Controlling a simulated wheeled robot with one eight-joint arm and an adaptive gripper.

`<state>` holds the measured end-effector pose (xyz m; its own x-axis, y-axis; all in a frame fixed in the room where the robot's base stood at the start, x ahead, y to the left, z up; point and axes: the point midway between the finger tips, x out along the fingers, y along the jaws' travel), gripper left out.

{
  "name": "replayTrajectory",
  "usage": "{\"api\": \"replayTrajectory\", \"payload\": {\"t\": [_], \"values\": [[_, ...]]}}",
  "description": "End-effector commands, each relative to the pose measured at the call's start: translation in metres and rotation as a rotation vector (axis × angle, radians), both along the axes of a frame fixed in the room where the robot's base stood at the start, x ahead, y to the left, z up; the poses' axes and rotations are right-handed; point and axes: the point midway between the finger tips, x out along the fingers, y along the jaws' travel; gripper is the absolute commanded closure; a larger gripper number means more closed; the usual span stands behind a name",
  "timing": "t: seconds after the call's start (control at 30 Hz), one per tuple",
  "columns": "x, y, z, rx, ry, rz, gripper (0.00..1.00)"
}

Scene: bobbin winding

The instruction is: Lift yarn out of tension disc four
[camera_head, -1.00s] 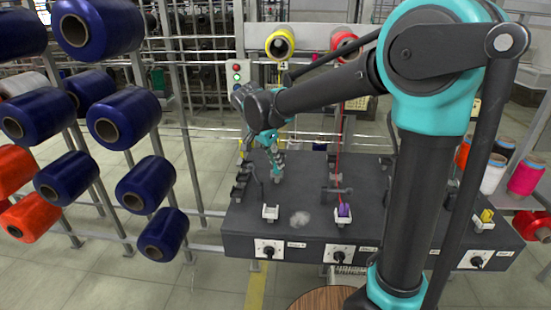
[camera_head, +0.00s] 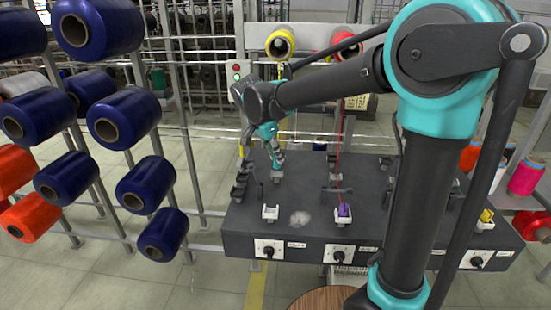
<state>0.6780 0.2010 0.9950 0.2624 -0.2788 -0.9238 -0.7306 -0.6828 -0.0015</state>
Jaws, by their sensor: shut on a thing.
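My gripper (camera_head: 277,164) is at the back left of the dark winder table (camera_head: 300,225), its fingers pointing down. It is shut on the yarn, which is too thin to make out between the fingers. A yellow yarn cone (camera_head: 280,44) hangs on the rack above, behind my arm. The tension discs are too small to tell apart, and the one at my gripper is largely hidden by it.
A red yarn (camera_head: 339,160) runs down to a purple bobbin (camera_head: 344,211) in the middle of the table. Blue cones (camera_head: 145,190) fill the left rack.

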Motion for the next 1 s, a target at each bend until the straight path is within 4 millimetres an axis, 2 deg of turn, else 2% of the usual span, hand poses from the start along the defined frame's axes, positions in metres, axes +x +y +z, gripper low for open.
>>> {"api": "replayTrajectory", "payload": {"t": [0.17, 0.57, 1.0], "values": [[0.000, 0.000, 0.007, 0.000, 0.000, 0.000, 0.97], [0.000, 0.000, 0.009, 0.000, 0.000, 0.000, 0.97], [0.000, 0.000, 0.027, 0.000, 0.000, 0.000, 0.97]]}}
